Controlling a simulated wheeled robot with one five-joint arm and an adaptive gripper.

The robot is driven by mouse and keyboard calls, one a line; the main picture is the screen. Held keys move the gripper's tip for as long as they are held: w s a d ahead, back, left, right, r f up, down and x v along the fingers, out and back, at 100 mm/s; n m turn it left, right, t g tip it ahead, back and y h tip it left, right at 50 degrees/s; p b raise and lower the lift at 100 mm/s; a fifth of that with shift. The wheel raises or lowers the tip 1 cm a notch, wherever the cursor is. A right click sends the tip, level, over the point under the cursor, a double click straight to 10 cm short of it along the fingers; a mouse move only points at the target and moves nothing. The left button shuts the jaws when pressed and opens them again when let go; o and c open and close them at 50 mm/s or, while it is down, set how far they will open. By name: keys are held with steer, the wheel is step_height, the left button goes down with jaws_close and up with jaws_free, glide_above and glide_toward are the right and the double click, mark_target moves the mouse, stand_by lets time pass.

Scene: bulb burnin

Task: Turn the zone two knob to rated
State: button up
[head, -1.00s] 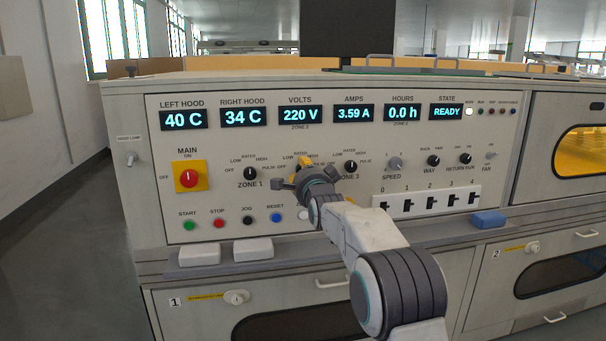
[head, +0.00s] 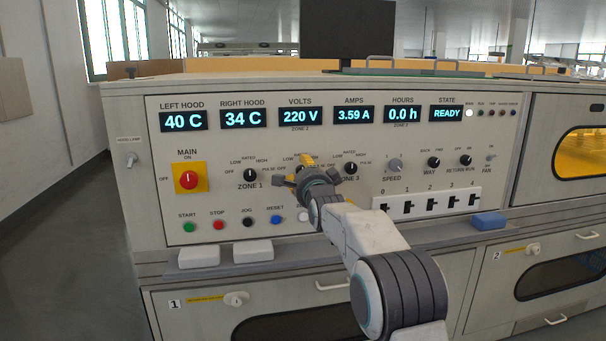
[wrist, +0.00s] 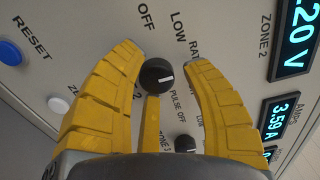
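The zone two knob (wrist: 157,75) is round and black with a white mark. The white mark points right, toward the right finger, in this turned view. OFF, LOW and part of RATED show around the knob; the right finger hides some of the scale. In the head view my gripper (head: 308,164) is at the panel and hides the zone two knob.
The zone one knob (head: 250,174) is to the left and the zone three knob (head: 351,169) close to the right. Coloured push buttons (head: 248,221) lie below. The red main switch (head: 188,180) is further left. The volts display (head: 300,116) reads 220 V.

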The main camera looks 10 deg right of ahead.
steer(key=shift+o, duration=1.2)
steer(key=shift+f, duration=0.1)
steer(key=shift+s, duration=0.15)
steer(key=s, duration=1.1)
steer(key=shift+s, duration=0.35)
